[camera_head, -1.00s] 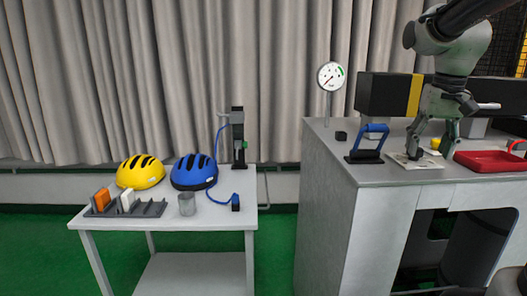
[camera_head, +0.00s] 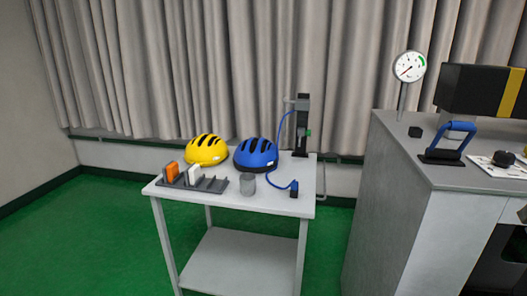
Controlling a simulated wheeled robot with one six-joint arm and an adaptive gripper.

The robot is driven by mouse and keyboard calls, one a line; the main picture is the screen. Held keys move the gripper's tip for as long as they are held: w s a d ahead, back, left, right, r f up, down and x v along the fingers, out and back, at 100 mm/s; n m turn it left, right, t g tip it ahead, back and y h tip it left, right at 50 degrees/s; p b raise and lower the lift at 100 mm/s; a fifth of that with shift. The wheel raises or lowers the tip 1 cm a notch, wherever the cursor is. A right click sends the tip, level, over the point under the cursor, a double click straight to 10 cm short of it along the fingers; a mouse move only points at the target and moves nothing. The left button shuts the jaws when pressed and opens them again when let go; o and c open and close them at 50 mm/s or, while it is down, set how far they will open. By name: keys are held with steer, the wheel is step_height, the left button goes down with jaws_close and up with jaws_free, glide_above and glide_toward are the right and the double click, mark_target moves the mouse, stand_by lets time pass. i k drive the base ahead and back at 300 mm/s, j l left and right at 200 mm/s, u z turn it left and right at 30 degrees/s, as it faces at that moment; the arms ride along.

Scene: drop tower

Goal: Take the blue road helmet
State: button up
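The blue road helmet (camera_head: 256,155), with dark vents, sits on the white table (camera_head: 272,206) near its back edge. It is right of the yellow helmet (camera_head: 206,150), which stands close beside it. A grey cup (camera_head: 247,184) stands in front of the blue helmet. My gripper is not clearly in view. A small tan-grey bit shows at the right picture edge, and I cannot tell what it is.
A dark stand (camera_head: 302,125) with a blue cable is behind right. A grey cabinet (camera_head: 416,225) carries a dial gauge (camera_head: 409,66) and a blue-handled clamp (camera_head: 452,142). Green floor lies open at left.

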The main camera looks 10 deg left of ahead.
mark_target(255, 156)
steer(key=j, duration=1.7)
steer(key=i+j, duration=0.75)
steer(key=i, duration=0.65)
steer(key=u, duration=0.05)
